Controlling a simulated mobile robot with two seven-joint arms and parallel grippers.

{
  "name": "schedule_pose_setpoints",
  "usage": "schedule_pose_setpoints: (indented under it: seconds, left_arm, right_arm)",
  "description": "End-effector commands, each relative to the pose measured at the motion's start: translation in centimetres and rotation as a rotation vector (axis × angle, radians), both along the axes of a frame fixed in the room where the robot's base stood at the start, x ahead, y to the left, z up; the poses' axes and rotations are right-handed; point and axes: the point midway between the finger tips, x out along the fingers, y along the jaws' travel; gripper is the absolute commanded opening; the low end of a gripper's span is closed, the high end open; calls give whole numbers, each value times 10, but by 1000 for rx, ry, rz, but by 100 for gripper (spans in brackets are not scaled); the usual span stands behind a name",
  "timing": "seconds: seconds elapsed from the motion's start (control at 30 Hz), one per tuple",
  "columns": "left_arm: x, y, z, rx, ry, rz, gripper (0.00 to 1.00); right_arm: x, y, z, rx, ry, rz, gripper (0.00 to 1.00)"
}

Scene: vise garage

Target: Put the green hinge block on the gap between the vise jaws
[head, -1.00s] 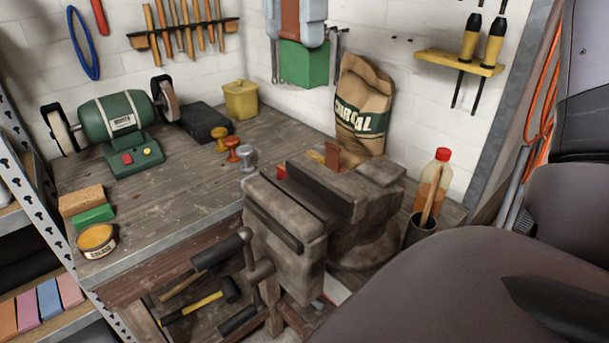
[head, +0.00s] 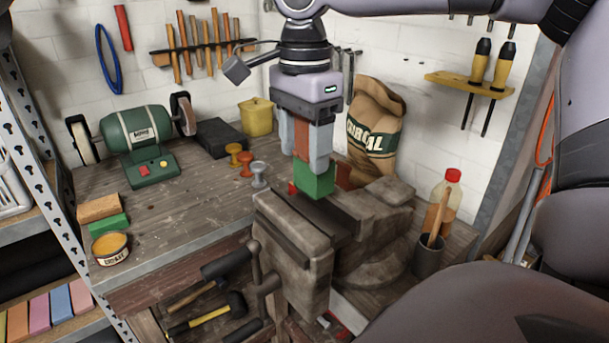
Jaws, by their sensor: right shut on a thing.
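The green hinge block (head: 314,178) is held in my right gripper (head: 307,160), which points down and is shut on it. The block hangs below the fingertips, in line with the far left end of the vise. The vise has a front jaw (head: 291,232) and a rear jaw (head: 348,208), with a dark gap (head: 312,214) between them. I cannot tell whether the block touches the jaws or is just above them. My left gripper is not in view.
A reddish-brown piece (head: 343,174) shows behind the block. A charcoal bag (head: 374,130), bottle (head: 446,201) and dark cup (head: 429,256) stand around the vise. Three small knobs, the nearest grey (head: 259,176), stand left of it.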

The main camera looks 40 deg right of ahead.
Motion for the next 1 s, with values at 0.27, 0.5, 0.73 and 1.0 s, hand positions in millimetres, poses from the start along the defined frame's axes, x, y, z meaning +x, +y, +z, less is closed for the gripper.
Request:
schedule_pose_setpoints:
  seconds: [0.27,0.5,0.73,1.0]
  left_arm:
    - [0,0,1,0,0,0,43]
    - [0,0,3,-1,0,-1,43]
    - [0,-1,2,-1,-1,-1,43]
    - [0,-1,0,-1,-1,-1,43]
  right_arm:
    - [0,0,-22,0,1,0,2]
    - [0,0,-53,0,0,0,2]
    - [1,0,-53,0,-3,-1,2]
    - [0,0,-56,0,-1,-1,84]
